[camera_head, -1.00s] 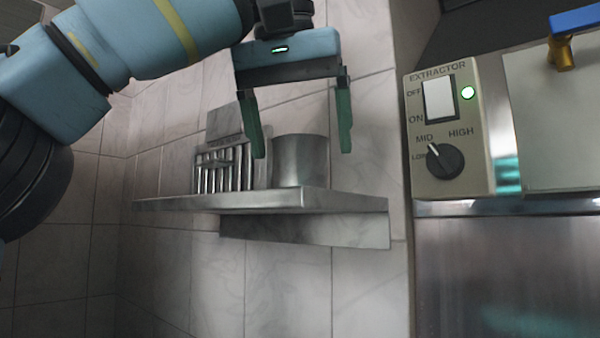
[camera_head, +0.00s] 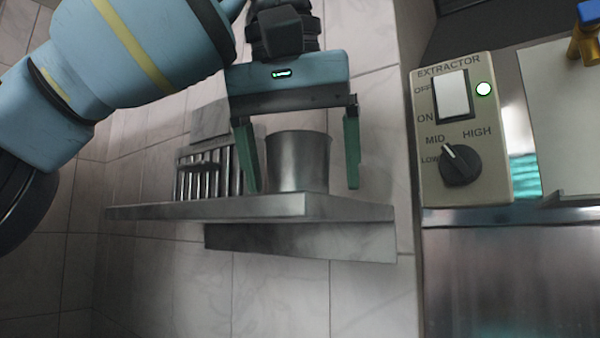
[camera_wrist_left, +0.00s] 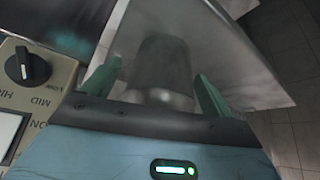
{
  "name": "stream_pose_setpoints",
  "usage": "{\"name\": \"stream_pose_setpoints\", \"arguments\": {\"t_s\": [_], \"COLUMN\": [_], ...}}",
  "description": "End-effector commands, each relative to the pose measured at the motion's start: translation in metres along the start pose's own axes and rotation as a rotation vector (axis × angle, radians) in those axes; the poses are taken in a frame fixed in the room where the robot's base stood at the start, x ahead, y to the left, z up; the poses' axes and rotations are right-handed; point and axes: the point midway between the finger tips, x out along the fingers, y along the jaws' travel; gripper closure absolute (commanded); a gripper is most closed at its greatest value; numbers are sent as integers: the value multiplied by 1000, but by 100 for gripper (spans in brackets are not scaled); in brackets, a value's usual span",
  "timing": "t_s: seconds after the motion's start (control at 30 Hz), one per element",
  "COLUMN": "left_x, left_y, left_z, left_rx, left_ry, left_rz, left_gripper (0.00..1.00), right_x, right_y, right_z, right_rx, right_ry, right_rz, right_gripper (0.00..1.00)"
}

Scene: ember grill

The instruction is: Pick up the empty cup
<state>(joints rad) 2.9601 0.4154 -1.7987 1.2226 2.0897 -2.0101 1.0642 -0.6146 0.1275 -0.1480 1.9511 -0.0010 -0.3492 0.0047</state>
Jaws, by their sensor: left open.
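The cup (camera_head: 298,162) is a plain grey metal cylinder standing upright on a wall shelf (camera_head: 250,207). My left gripper (camera_head: 302,190) is open, pointing down, with one green finger on each side of the cup in the head view. The left finger overlaps the cup's left edge, and a gap shows between the cup and the right finger. In the left wrist view the cup (camera_wrist_left: 161,72) lies between the two spread fingers (camera_wrist_left: 158,85). I cannot tell whether either finger touches it. The inside of the cup is hidden. My right gripper is not in view.
A slatted metal rack (camera_head: 208,172) stands on the shelf just left of the cup. An extractor control box (camera_head: 465,130) with a switch and a knob is to the right of the shelf. The tiled wall is close behind.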

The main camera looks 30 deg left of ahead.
Motion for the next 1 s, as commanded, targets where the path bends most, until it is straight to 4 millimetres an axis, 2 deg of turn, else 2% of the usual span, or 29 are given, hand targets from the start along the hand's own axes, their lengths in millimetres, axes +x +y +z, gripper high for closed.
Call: {"name": "stream_pose_setpoints", "arguments": {"t_s": [0.03,0.3,0.4,0.77,1.0], "left_x": [0,1,1,0,-2], "left_y": [0,0,0,1,5], "left_z": [0,0,0,-4,-19], "left_rx": [0,0,0,2,17], "left_ry": [-1,-1,-1,-1,-2], "left_rz": [0,-1,-1,1,11], "left_gripper": [17,52,62,62,62], "right_x": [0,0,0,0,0], "right_y": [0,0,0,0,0], "right_z": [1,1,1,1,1], "right_rx": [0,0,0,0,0], "right_ry": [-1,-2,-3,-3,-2], "right_rz": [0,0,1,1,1], "right_gripper": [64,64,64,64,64]}}
